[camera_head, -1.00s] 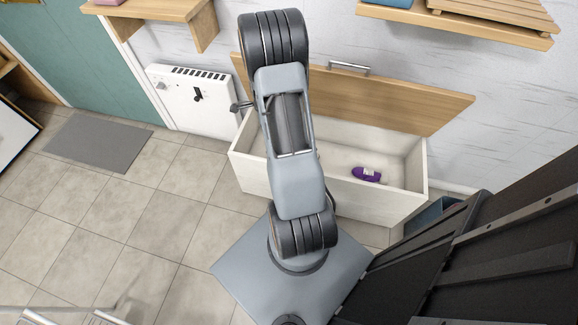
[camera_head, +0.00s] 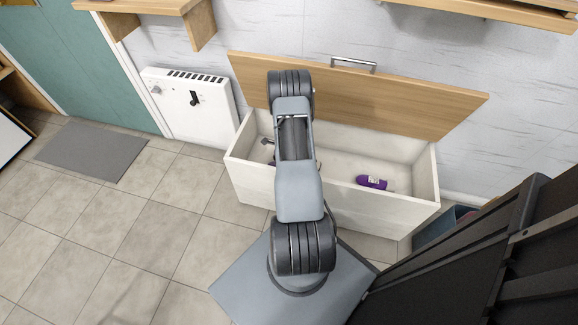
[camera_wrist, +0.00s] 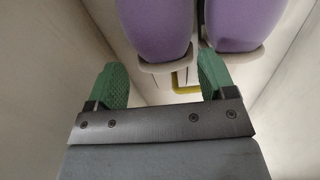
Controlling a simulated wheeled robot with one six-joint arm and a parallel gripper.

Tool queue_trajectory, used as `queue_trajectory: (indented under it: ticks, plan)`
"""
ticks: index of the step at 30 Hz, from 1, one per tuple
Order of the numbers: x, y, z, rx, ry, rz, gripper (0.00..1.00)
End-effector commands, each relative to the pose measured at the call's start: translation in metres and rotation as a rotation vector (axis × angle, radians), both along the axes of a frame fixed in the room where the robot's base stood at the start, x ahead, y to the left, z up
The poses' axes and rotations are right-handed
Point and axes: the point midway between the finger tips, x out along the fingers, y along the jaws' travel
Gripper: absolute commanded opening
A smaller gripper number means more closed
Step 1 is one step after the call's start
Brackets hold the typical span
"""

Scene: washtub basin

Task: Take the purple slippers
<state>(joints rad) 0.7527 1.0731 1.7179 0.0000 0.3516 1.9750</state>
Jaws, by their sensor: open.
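Two purple slippers (camera_wrist: 157,25) with beige soles lie side by side at the top of the wrist view, cut off by its upper edge. My gripper (camera_wrist: 163,80) is open, with green finger pads. The near end of the left slipper shows between the fingers. The right finger is near the gap between the slippers, close to the right slipper (camera_wrist: 240,22); contact cannot be told. In the head view my arm hides most of my gripper inside the white box (camera_head: 395,208). A small purple item (camera_head: 372,182) with a pale patch lies in the box's right part; I cannot tell what it is.
The box's wooden lid (camera_head: 400,100) stands open against the wall. Pale box walls close in on both sides in the wrist view. A yellow piece (camera_wrist: 187,89) shows behind the fingers. A white heater (camera_head: 190,105) is left of the box.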

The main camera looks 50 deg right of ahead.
Motion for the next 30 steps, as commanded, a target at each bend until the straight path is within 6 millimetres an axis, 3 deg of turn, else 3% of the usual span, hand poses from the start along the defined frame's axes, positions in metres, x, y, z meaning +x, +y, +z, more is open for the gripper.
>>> queue_trajectory:
  ticks: [7, 16, 24, 30]
  plan:
    - [0.002, 0.0, -0.013, -0.001, 0.0, 0.001, 0.77]
    - [0.004, 0.0, -0.051, 0.0, 0.0, 0.001, 0.77]
    - [0.004, 0.0, -0.054, -0.001, 0.0, 0.001, 0.77]
    - [0.004, 0.0, -0.053, -0.001, 0.0, 0.002, 0.58]
